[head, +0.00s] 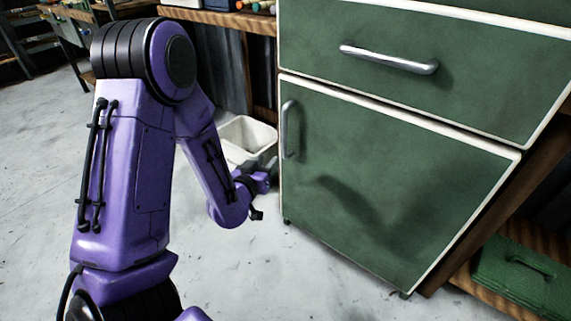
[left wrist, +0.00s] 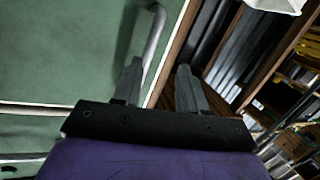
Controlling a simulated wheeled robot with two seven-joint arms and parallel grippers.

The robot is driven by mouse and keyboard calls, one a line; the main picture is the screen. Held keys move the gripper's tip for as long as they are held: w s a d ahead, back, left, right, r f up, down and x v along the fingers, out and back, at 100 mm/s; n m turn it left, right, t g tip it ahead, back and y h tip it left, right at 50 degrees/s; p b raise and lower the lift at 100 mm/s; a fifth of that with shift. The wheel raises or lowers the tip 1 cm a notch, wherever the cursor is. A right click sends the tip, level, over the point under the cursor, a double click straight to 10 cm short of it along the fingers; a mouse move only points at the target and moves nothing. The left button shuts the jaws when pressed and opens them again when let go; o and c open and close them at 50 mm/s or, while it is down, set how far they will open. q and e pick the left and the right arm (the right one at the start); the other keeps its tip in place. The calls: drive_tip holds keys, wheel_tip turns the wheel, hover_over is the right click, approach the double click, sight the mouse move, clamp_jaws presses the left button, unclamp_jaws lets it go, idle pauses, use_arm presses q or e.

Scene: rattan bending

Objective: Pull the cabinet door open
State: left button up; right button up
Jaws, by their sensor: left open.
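The green cabinet door (head: 385,205) with a white edge is shut, below a drawer (head: 480,85) with its own metal handle (head: 388,60). The door's upright metal handle (head: 290,130) is near its left edge; it also shows in the left wrist view (left wrist: 154,40). My left gripper (head: 268,168) is just left of the door, near the handle's lower end. In the left wrist view its two fingers (left wrist: 158,85) are spread, and the handle's end appears between them, close to the left finger. I cannot tell whether they touch. My right gripper is not in view.
A white bin (head: 245,135) stands on the floor behind my left forearm. A wooden bench (head: 215,18) runs along the back. A green case (head: 525,275) lies on a low shelf at the right. The floor in front of the door is clear.

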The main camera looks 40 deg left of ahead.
sight(283, 136)
use_arm(q)
drive_tip(key=w+r+m, duration=0.1)
drive_tip(key=w, duration=0.2)
drive_tip(key=w+a+r+m+t+h, duration=0.1)
drive_tip(key=w, duration=0.3)
drive_tip(key=w+a+m+t, duration=0.1)
drive_tip(key=w, duration=0.2)
drive_tip(key=shift+w+r, duration=0.4)
clamp_jaws()
